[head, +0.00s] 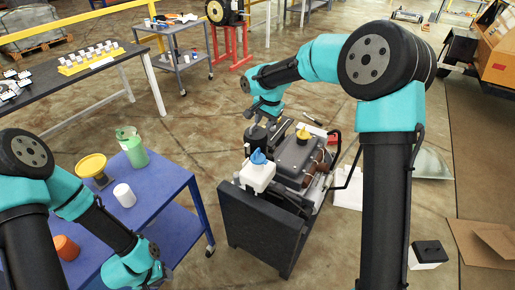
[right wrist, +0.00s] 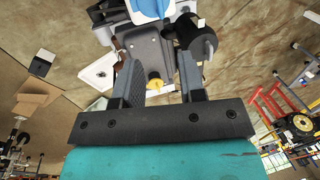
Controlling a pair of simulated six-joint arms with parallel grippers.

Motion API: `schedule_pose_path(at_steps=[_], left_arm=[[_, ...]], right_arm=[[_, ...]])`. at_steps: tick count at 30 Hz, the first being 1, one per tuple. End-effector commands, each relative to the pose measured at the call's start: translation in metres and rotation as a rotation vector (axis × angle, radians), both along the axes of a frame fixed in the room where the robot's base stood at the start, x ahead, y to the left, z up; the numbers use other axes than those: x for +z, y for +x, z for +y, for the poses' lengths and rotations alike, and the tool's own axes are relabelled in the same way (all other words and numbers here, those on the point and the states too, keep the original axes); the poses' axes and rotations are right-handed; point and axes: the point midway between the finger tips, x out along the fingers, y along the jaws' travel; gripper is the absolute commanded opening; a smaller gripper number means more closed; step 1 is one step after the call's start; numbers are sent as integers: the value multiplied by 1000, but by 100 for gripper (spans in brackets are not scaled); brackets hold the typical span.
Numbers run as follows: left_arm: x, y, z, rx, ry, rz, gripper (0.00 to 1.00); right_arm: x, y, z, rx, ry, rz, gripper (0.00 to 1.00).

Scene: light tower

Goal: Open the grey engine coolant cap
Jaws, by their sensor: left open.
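The engine (head: 296,160) is a dark grey block on a black stand (head: 262,228). It carries a white tank (head: 258,177) with a blue cap (head: 258,157), a yellow cap (head: 303,133) and a black cylinder (head: 256,135). I cannot clearly pick out a grey cap. My right gripper (head: 264,108) is above the back left of the engine. In the right wrist view its fingers (right wrist: 156,84) are apart, with the yellow cap (right wrist: 155,81) showing beyond the gap; nothing is held. My left gripper (head: 155,272) is low at the blue cart, its fingers barely showing.
A blue cart (head: 165,183) at left holds a green-white container (head: 131,150), a yellow-topped item (head: 91,166), a white cup (head: 124,195) and an orange item (head: 66,247). A black-and-white box (head: 428,255) lies on the floor at right. Open floor surrounds the stand.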

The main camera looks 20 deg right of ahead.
Motion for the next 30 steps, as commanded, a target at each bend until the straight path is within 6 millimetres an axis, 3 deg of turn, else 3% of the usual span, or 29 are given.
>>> schedule_pose_path(at_steps=[21,30], left_arm=[[0,0,0,0,0,0,43],[0,0,0,0,0,0,43]], right_arm=[[-119,17,16,1,0,1,37],[-145,21,20,1,1,-1,37]])
